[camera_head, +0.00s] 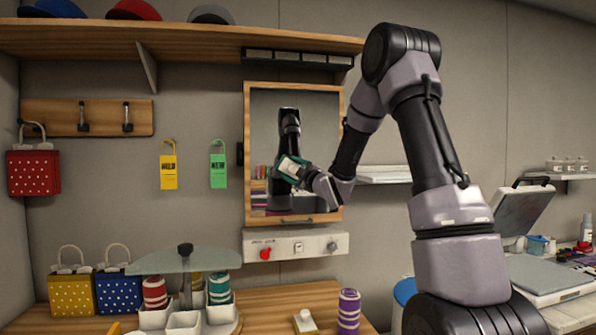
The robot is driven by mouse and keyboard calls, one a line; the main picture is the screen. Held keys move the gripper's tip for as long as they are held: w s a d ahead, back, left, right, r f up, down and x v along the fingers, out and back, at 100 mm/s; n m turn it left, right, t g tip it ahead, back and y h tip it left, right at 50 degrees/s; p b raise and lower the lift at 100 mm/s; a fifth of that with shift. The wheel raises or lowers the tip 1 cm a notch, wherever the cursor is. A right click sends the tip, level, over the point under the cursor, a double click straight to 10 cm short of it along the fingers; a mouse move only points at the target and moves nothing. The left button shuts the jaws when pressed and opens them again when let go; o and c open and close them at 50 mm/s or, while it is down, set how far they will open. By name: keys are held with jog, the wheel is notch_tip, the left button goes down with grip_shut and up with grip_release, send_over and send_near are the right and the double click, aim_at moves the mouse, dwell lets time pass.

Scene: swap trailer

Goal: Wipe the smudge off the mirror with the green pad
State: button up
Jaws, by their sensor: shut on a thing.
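The mirror (265,120) hangs on the wall in a wooden frame, below the shelf, and reflects part of my arm. My gripper (291,172) is at the lower middle of the mirror, at the end of my arm reaching in from the right. It is shut on the green pad (298,159), of which only a little green shows. The pad is at or very near the glass; I cannot tell if it touches. No smudge can be made out; the gripper and reflections cover part of the glass.
A wall panel with a red knob (265,253) sits just below the mirror. Green (218,170) and yellow (168,172) tags hang to its left. Striped rolls (349,308) and white cups (184,322) stand on the counter below. A wooden shelf (180,40) runs above.

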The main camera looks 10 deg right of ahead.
jog(key=shift+a, duration=1)
jog(key=shift+s, duration=0.1)
jog(key=shift+s, duration=2.8)
jog(key=shift+s, duration=0.1)
jog(key=shift+s, duration=1.45)
